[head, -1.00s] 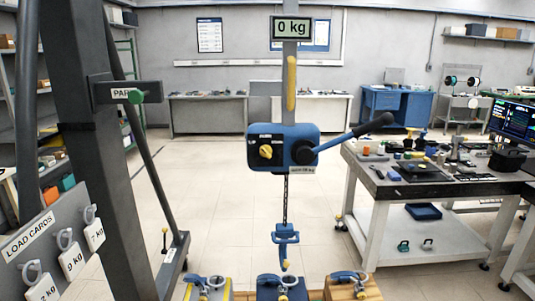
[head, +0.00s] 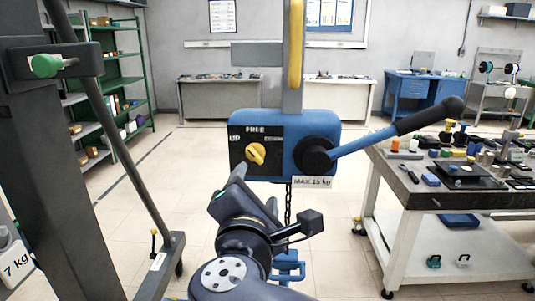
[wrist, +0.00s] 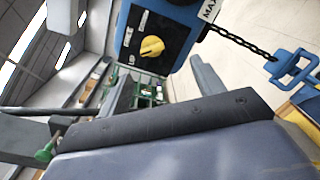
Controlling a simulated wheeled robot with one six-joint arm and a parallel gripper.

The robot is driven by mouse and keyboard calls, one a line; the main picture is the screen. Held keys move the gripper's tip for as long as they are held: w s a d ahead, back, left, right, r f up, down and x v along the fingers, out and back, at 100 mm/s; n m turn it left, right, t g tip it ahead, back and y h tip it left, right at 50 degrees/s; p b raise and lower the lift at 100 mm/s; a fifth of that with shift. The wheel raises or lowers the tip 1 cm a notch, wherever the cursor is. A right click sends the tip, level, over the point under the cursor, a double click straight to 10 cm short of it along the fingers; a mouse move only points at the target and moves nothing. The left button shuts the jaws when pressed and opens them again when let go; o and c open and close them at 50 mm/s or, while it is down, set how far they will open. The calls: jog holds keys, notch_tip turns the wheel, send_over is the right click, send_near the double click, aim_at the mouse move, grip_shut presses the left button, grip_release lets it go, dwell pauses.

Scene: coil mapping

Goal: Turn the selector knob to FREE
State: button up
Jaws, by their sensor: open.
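The yellow selector knob (head: 256,153) sits on a black plate on the front of the blue hoist box (head: 236,118). The plate reads FREE at the top and UP at the left; the label at the right is hard to read. The knob's ridge looks tilted from upper left to lower right, towards the UP side, not straight up. My gripper (head: 254,188) is open and empty, just below and in front of the knob, apart from it in depth. The knob also shows uncovered in the wrist view (wrist: 152,46), beyond a large dark finger.
A blue lever with a black grip (head: 430,115) sticks out right from the hoist box. A chain (head: 288,205) hangs below it, partly behind my arm. A grey post with a green knob (head: 46,65) stands left. A workbench (head: 415,190) stands right.

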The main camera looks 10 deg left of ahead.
aim_at(256, 156)
jog(key=shift+n, duration=0.3)
jog(key=w, duration=0.3)
jog(key=w+a, duration=0.1)
jog(key=w, duration=0.3)
jog(key=w+r+p, duration=0.1)
jog(key=w, duration=0.3)
jog(key=shift+a, duration=0.2)
jog(key=shift+s, duration=0.1)
jog(key=c, duration=1)
jog(key=shift+f, duration=0.1)
